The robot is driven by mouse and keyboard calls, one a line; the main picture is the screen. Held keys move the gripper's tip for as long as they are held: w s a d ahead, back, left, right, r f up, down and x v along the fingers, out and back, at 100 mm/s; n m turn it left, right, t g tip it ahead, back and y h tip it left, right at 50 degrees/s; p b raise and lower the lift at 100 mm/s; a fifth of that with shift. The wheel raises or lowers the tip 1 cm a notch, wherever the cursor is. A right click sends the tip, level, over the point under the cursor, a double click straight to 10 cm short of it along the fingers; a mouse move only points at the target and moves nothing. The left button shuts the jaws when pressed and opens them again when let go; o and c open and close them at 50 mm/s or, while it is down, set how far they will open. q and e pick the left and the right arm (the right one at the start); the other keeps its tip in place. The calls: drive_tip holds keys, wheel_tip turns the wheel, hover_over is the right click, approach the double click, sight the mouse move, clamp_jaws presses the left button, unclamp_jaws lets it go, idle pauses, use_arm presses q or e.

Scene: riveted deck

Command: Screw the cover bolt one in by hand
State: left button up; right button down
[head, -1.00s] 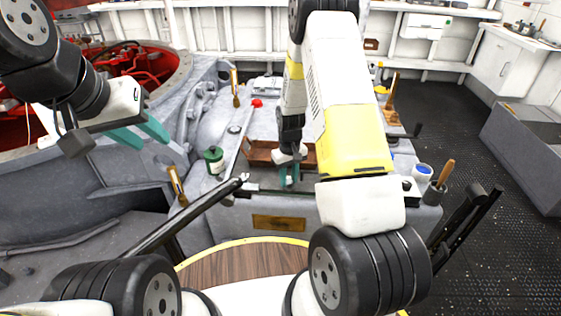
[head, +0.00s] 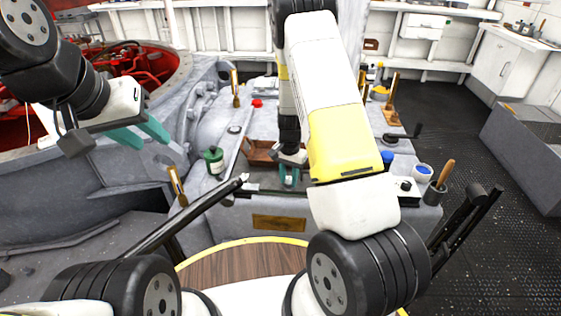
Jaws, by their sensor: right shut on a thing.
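My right gripper (head: 289,177) reaches down over the front of the grey machine top (head: 321,211), beside a brown open tray (head: 259,153). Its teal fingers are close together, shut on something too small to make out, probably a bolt. The cover and any bolt hole under the fingers cannot be told apart at this size. My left gripper (head: 148,136) hangs at the left above the grey casing, with its teal fingers spread apart and nothing between them.
A green can (head: 214,160) stands left of the tray. A long dark bar (head: 190,215) slants across the front left. At the right are a blue-and-white cup (head: 423,171), a pot with a wooden-handled tool (head: 436,192) and a black crank handle (head: 404,136). A red-lined pit (head: 130,62) lies behind left.

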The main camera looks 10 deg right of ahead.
drive_tip(key=m, duration=0.5)
drive_tip(key=shift+w+r+m, duration=0.1)
drive_tip(key=shift+w+m, duration=0.1)
drive_tip(key=shift+m, duration=0.1)
drive_tip(key=m, duration=1.3)
drive_tip(key=shift+m, duration=0.3)
drive_tip(key=m, duration=1.3)
drive_tip(key=shift+m, duration=2.5)
